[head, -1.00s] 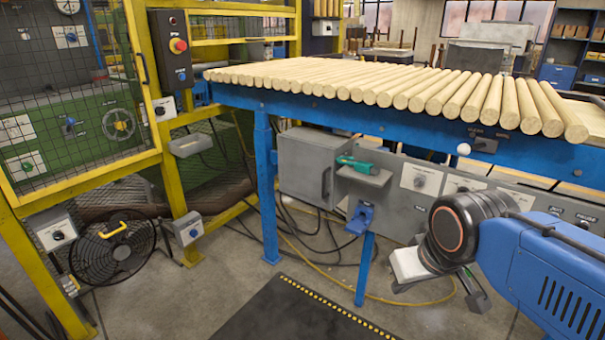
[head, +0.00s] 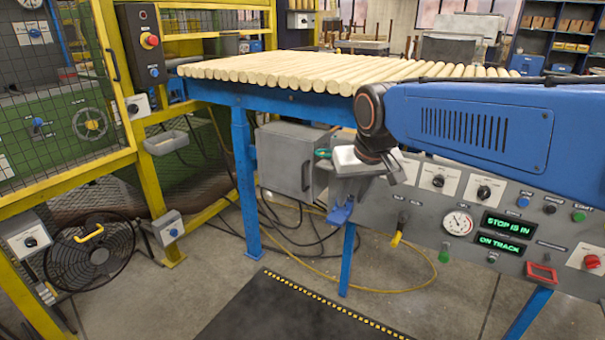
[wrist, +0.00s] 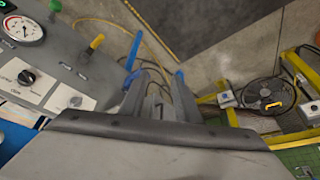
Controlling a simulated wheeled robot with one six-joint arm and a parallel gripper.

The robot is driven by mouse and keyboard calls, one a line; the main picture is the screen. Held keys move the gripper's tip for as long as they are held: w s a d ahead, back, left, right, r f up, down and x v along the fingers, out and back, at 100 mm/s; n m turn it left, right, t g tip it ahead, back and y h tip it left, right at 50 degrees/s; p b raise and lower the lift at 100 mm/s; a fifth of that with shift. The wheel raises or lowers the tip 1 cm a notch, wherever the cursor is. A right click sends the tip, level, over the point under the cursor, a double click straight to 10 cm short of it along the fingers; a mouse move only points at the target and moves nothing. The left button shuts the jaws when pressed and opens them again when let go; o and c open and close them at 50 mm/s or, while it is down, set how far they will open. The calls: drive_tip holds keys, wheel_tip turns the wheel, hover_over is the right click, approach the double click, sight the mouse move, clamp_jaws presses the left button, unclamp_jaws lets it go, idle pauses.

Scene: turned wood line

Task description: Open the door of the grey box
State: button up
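The grey box (head: 284,160) hangs under the blue conveyor frame, left of the control panel. Its door appears shut, with a dark vertical handle (head: 306,175) near the right edge of the front. My gripper (head: 368,172) is right of the box, in front of the small shelf beside it, apart from the handle. The arm comes in from the right. In the wrist view, the two fingers of my gripper (wrist: 158,92) stand apart with nothing between them. I cannot make out the box or its handle clearly in the wrist view.
The control panel (head: 410,222) runs right of the box, under my arm. A blue leg (head: 243,180) stands just left of the box. Round wooden poles (head: 300,72) lie on top. Cables hang below.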

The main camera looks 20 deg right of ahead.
drive_tip(key=w+a+r+m, duration=0.1)
drive_tip(key=w+r, duration=0.1)
drive_tip(key=w, duration=0.6)
drive_tip(key=w+r, duration=0.2)
drive_tip(key=w, duration=0.5)
approach(303, 170)
drive_tip(key=shift+m+h, duration=0.3)
drive_tip(key=shift+m, duration=0.1)
drive_tip(key=x, duration=1.1)
drive_tip(key=shift+w+a+f, duration=0.1)
drive_tip(key=shift+a+f, duration=0.1)
drive_tip(key=shift+f, duration=0.05)
drive_tip(key=shift+c, duration=0.2)
clamp_jaws()
